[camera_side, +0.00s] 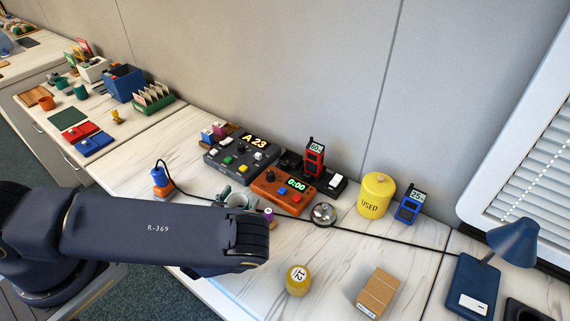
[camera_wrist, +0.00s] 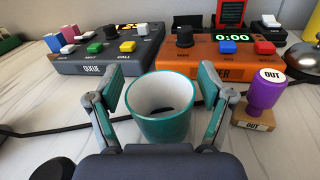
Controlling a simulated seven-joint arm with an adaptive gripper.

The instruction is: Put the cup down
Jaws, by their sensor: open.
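The teal cup (camera_wrist: 165,122) stands upright on the white desk in the wrist view, with a pale inside and something dark at its bottom. My gripper (camera_wrist: 162,88) is open, with one finger on each side of the cup. A gap shows between each fingertip and the cup's wall. In the side view my gripper (camera_side: 238,198) is mostly hidden behind my arm, and the cup cannot be made out clearly there.
Behind the cup are the grey QUEUE box (camera_wrist: 100,55) and the orange timer box (camera_wrist: 230,60). A purple OUT stamp (camera_wrist: 262,95) stands close on the right. A black cable (camera_wrist: 55,130) runs across the desk.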

